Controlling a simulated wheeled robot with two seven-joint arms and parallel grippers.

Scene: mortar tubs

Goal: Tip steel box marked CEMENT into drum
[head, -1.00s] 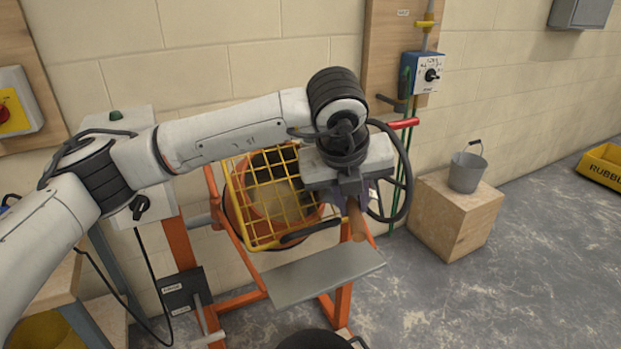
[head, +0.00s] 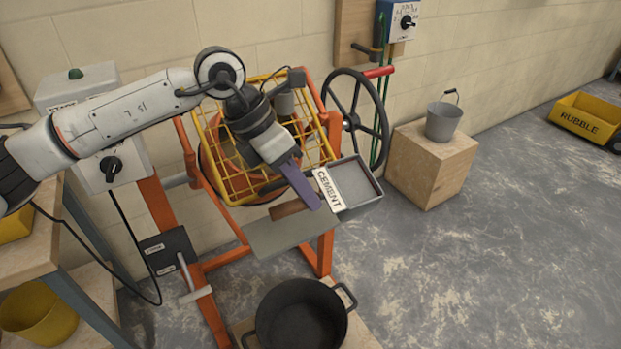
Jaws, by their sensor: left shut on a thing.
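The grey steel box (head: 357,184) with a white CEMENT label is right of centre in the head view, beside the plate in front of the mixer. It looks upright, and its open top shows a grey inside. My left gripper (head: 308,193) has purple fingers at the box's label side and is shut on the box; a brown wooden piece, perhaps its handle, shows just below the fingers. The exact grip is partly hidden. The orange drum (head: 207,160) is behind the yellow grille (head: 222,178), partly covered by my left arm. My right gripper is not in view.
A grey metal plate (head: 270,237) juts out in front of the mixer. A black handwheel (head: 381,132) stands behind the box. A black pot (head: 300,325) is below. A grey bucket (head: 442,123) stands on a wooden block (head: 430,170).

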